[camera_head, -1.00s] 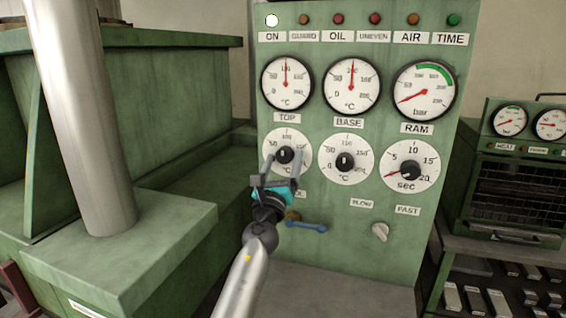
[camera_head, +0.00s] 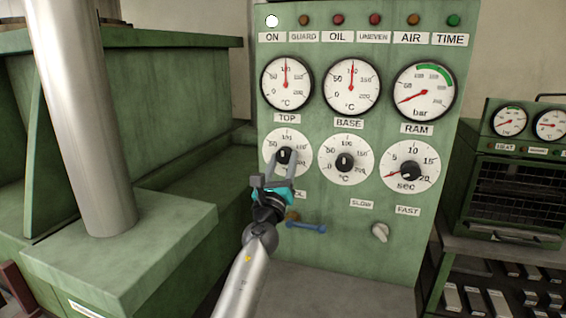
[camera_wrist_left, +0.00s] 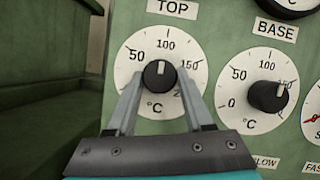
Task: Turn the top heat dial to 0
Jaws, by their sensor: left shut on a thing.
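The top heat dial (camera_head: 284,156) is a black knob with a white mark on a round white scale under the TOP label, on a green control panel. In the left wrist view the knob (camera_wrist_left: 160,75) has its white mark pointing about straight up, near 100. My left gripper (camera_head: 285,158) is shut on this knob, one finger on each side. The 0 end of its scale is hidden behind the left finger. My right gripper is not in view.
The BASE dial (camera_head: 345,161) is close on the right, with the seconds dial (camera_head: 410,171) beyond it. A blue-handled lever (camera_head: 308,226) sticks out below, near my wrist. A green block with a metal column (camera_head: 85,120) stands at the left.

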